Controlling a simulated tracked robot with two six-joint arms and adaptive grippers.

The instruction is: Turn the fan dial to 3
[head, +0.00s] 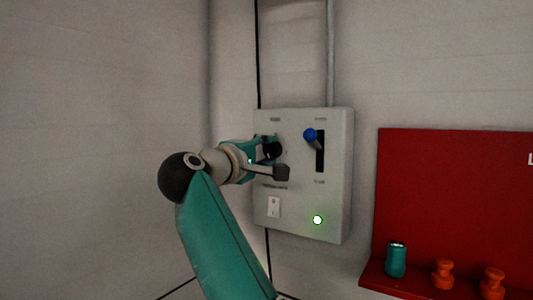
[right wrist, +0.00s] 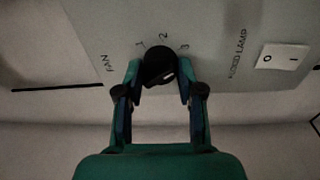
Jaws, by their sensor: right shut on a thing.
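The fan dial (right wrist: 160,62) is a round black knob on the grey control panel (head: 338,200). In the right wrist view it is marked FAN, with the numbers 1, 2 and 3 around it. My right gripper (right wrist: 160,72) is shut on the dial, one finger on each side. In the head view my right gripper (head: 276,160) reaches the panel's left part and largely covers the dial. I cannot tell for sure which number the dial points at. My left gripper is not in view.
The panel also has a blue-knobbed lever (head: 310,134) in a dark slot, a white rocker switch (head: 274,207) and a lit green lamp (head: 317,220). At right, a red board (head: 450,190) has a shelf with a teal can (head: 396,260) and orange pieces (head: 443,274).

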